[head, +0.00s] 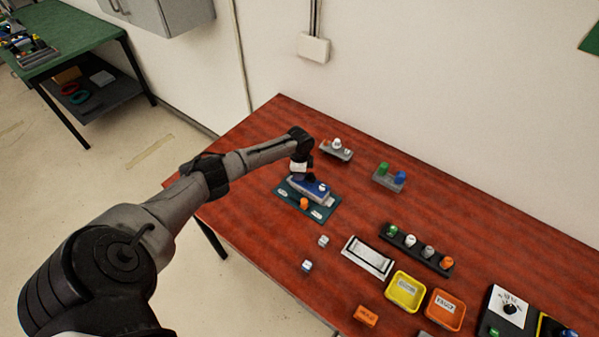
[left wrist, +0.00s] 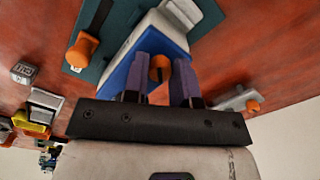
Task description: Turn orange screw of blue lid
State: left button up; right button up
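The blue lid (head: 310,188) tops a light grey box on a dark teal board (head: 325,212) towards the far left of the table. It also shows in the left wrist view (left wrist: 119,78). The lid's orange screw (left wrist: 160,66) lies between the two purplish fingers of my left gripper (left wrist: 160,74). The fingers flank it closely; I cannot tell whether they touch it. In the head view my left gripper (head: 304,172) is at the lid's far end and the screw is hidden. Another orange knob (head: 304,203) stands on the board beside the box. My right gripper is out of view.
Grey blocks with coloured knobs stand behind (head: 336,149) and to the right (head: 389,178) of the board. Two small cubes (head: 323,241) lie in front. A black knob strip (head: 416,249), a yellow tray (head: 405,291) and an orange tray (head: 445,309) are further right.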

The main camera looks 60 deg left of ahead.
pick_arm(q)
jog(key=o, duration=0.4)
jog(key=shift+r, duration=0.1)
notch_tip(320, 180, up, 14)
jog(key=shift+p, duration=0.35)
jog(key=shift+f, duration=0.2)
